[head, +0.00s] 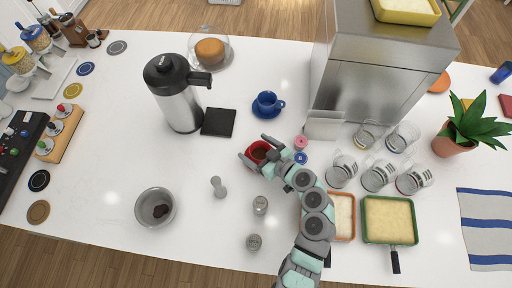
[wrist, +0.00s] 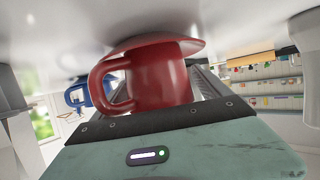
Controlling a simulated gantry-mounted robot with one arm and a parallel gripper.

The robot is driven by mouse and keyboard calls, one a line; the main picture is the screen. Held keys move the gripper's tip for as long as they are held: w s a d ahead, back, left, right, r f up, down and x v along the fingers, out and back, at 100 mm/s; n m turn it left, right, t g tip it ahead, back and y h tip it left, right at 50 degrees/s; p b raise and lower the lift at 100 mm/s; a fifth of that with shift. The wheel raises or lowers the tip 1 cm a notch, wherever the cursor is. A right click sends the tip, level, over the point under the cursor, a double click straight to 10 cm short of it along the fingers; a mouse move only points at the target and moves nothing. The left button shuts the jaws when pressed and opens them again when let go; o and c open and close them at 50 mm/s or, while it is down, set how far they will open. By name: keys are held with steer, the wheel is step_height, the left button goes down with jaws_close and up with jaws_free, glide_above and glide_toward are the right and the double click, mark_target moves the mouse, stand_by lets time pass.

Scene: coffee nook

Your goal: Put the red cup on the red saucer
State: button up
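The red cup (head: 259,152) is between the two fingers of my gripper (head: 260,153), near the middle of the counter. In the wrist view, where the counter shows at the top, the red cup (wrist: 162,80) has its handle to the left. The red saucer (wrist: 150,42) flares out at the base of the cup, which is upright on it or just above it; I cannot see a gap. In the head view, the cup and gripper hide most of the saucer. The fingers lie on both sides of the cup; whether they grip it is unclear.
A blue cup (head: 267,99) on a blue saucer stands just behind. Pink (head: 300,143) and blue pods lie close to the right of my gripper. Several glass mugs (head: 378,175) and baking pans (head: 389,218) stand further right.

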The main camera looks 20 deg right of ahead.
steer(key=shift+r, duration=0.15)
steer(key=b+v, duration=0.2)
steer(key=v, duration=0.9)
steer(key=shift+d, duration=0.1)
steer(key=shift+s+r, duration=0.25)
steer(key=shift+s, duration=0.2)
